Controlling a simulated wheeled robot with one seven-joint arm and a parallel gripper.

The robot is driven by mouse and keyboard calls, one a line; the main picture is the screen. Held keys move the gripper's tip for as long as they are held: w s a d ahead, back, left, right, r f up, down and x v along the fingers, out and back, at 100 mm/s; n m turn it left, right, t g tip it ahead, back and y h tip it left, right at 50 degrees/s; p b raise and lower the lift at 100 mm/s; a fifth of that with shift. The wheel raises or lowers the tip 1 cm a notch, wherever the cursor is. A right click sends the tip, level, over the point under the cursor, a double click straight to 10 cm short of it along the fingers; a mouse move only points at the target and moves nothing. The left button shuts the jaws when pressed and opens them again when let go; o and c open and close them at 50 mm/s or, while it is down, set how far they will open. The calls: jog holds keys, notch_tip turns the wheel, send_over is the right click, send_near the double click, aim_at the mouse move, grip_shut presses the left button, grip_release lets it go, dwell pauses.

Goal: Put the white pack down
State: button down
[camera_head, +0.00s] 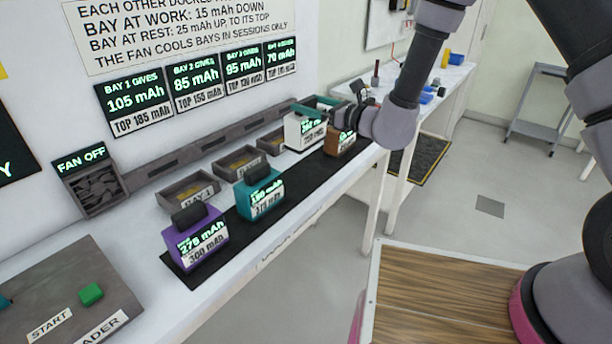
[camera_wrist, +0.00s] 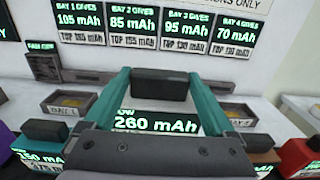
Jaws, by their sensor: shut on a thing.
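The white pack (camera_head: 304,131) is in the head view, at the far part of the bench near the row of bays. My gripper (camera_head: 314,106) is above it, its teal fingers shut on the pack's dark handle (camera_wrist: 160,87). In the wrist view the pack's display reads 260 mAh, and its lower part is hidden by my gripper. I cannot tell whether its base touches the bench or hangs just above it.
A purple pack (camera_head: 197,243), a teal pack (camera_head: 260,193) and a brown pack (camera_head: 338,142) stand on the black mat (camera_head: 296,189). Bay 1 (camera_head: 188,190) and two other trays (camera_head: 238,160) (camera_head: 270,141) look empty. The fan box (camera_head: 92,190) reads off.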

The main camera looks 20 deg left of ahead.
aim_at(314, 143)
notch_tip(314, 143, down, 11)
jog(key=shift+r, duration=0.1)
dwell(0.4)
grip_release()
